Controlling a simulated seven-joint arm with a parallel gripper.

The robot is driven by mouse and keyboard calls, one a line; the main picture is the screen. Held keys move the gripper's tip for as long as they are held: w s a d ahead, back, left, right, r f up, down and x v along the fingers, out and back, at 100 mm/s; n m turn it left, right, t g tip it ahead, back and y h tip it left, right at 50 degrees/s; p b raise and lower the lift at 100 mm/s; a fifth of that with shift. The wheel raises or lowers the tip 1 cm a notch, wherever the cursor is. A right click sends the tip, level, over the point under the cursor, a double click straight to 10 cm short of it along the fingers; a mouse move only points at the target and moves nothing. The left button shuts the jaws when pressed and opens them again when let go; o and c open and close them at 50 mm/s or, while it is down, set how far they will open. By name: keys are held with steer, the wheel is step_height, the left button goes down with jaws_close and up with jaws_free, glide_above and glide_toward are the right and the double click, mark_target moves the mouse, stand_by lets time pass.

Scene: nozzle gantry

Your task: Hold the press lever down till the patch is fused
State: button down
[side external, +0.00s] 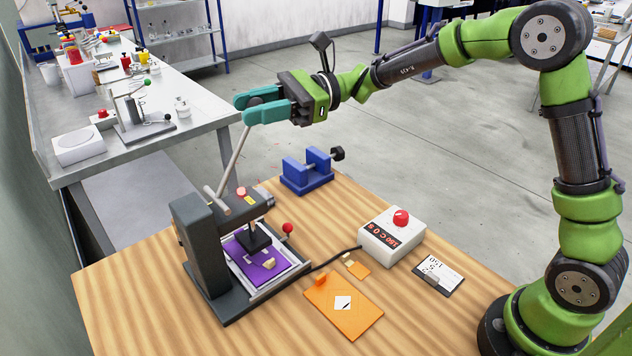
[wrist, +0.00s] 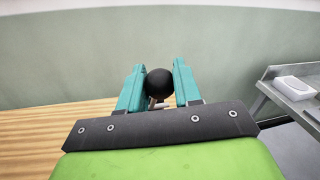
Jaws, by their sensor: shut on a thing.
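The dark press (side external: 208,245) stands at the left of the wooden table. Its grey lever (side external: 234,160) rises from the press head, tilted to the right, in a raised position. My gripper (side external: 248,109) is shut on the lever's top end, high above the press. In the wrist view, the black ball knob (wrist: 160,82) sits between my teal fingers (wrist: 160,88). The black press pad (side external: 257,243) hangs over a purple cloth (side external: 246,259) on the press bed; I cannot tell whether it touches. A small beige patch (side external: 269,264) shows on the cloth.
A white control box (side external: 392,236) with a red knob and display stands right of the press, with a cable between them. A cluttered bench (side external: 195,85) is behind.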

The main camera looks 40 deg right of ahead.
steer(key=shift+d+f+t+y, duration=0.3)
steer(key=shift+d+f+y, duration=0.15)
steer(key=shift+d, duration=0.15)
steer(key=d+f+m+t+y, duration=0.1)
steer(key=d+f+y, duration=0.4)
steer(key=f, duration=0.8)
steer(key=shift+d+m, duration=0.4)
steer(key=shift+d, duration=0.05)
steer(key=shift+f, duration=0.1)
steer(key=c, duration=0.8)
jaws_free()
